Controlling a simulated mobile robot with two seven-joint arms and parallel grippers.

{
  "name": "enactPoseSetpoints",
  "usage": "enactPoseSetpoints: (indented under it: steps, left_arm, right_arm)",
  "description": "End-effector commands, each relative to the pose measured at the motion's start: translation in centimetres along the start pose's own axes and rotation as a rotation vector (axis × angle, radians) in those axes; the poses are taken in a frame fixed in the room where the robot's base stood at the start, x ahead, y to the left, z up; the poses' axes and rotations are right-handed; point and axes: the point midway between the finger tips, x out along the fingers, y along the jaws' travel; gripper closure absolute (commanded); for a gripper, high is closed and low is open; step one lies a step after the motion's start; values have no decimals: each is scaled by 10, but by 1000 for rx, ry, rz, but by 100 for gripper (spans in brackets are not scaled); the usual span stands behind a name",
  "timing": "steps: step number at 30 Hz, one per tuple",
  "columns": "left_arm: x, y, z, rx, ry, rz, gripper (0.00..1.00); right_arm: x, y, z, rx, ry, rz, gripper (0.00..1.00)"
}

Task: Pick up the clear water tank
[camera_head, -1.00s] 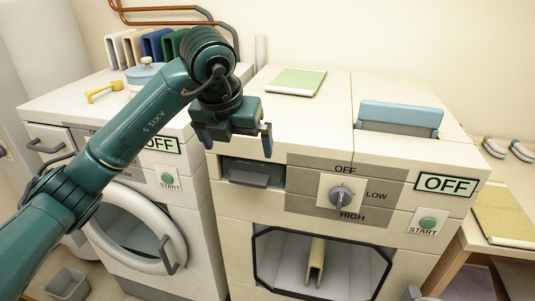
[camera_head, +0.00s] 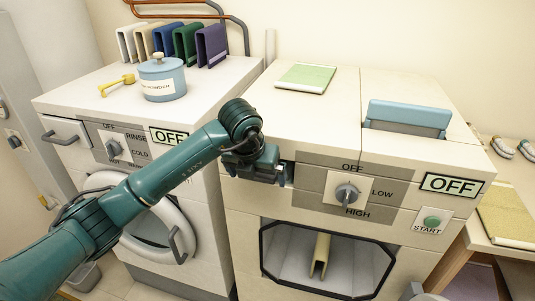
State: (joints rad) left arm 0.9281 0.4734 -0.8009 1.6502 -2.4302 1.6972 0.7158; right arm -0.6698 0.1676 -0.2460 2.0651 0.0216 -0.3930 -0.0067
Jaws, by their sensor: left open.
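I cannot make out a clear water tank for certain. The right machine (camera_head: 330,205) has a dark slot at the upper left of its front, and my left gripper (camera_head: 262,176) is right in front of it. The gripper is open, its jaws facing the slot, and it hides most of what is there. I cannot tell whether it touches the grey drawer handle seen there earlier. My right gripper is not in view.
The right machine has a knob (camera_head: 346,194), an OFF display (camera_head: 450,184) and an open lower bay with a beige piece (camera_head: 320,255). The left machine carries a blue pot (camera_head: 162,80), a yellow scoop (camera_head: 117,84) and several coloured holders (camera_head: 185,44). A green pad (camera_head: 304,77) lies on top.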

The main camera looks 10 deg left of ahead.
Motion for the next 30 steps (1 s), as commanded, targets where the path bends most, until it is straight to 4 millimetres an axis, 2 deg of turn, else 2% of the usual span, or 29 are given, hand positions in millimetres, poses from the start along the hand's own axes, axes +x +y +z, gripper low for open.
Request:
enactPoseSetpoints:
  steps: [7,27,30]
  left_arm:
    - [1,0,0,0,-1,0,2]
    - [0,0,0,-1,-1,0,56]
    - [-1,0,2,-1,-7,-2,58]
  right_arm:
    - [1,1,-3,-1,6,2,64]
    - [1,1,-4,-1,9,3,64]
    - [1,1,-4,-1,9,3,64]
